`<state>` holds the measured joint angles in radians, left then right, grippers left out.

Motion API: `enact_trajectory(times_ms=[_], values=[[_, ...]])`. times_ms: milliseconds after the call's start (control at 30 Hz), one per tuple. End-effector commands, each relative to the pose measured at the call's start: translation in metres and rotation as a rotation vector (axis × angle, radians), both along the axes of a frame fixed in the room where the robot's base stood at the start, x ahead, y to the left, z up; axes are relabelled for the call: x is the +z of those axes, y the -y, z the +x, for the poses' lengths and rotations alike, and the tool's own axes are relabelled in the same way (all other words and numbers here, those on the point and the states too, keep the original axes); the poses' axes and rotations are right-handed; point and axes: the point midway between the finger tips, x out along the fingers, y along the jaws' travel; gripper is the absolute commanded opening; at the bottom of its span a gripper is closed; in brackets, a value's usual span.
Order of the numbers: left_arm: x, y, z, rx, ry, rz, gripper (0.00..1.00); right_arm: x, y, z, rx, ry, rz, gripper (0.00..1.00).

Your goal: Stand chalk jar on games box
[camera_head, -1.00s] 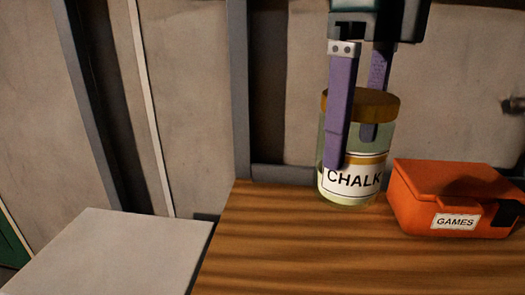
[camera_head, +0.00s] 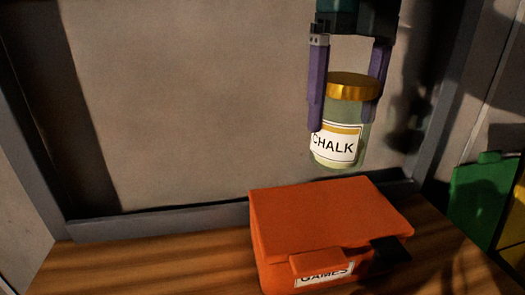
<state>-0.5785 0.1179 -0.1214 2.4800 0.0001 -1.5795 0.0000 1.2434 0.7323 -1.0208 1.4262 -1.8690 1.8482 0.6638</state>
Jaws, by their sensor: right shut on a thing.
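The chalk jar (camera_head: 355,118) is a clear jar with a gold lid and a white CHALK label. My right gripper (camera_head: 345,115) comes down from above, with its purple fingers shut on the jar's two sides. The jar hangs nearly upright, a little tilted, in the air above the back part of the games box. The games box (camera_head: 320,220) is orange with a flat, bare lid and a GAMES label on its front, partly hidden by a latch. A gap shows between the jar's base and the box lid. My left gripper is not in view.
The box stands on a wooden top (camera_head: 150,262), which is clear to its left. A grey frame and wall panel (camera_head: 200,110) rise behind. A green container (camera_head: 483,195) and a yellow one (camera_head: 515,235) stand at the right.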

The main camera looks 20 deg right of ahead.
Motion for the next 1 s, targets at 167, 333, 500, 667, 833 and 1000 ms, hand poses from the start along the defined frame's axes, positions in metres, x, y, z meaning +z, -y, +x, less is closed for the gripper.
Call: enact_trajectory(times_ms=[167,333,500,667,833,1000], values=[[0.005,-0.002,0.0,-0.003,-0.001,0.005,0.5,-0.034,0.0,-0.001,0.001,-0.004,-0.001,0.18],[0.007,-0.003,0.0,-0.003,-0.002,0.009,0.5,-0.052,0.0,-0.001,0.001,-0.004,-0.001,0.18],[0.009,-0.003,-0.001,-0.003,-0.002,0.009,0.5,-0.077,0.0,-0.001,0.002,-0.003,-0.001,0.18],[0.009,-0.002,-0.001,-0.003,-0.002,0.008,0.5,-0.083,0.0,0.0,0.003,0.001,0.0,0.18],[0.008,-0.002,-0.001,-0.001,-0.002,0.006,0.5,-0.083,0.0,0.0,0.003,0.001,0.0,0.18],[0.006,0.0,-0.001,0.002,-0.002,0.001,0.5,-0.086,0.0,0.0,0.003,0.0,-0.001,0.92]])
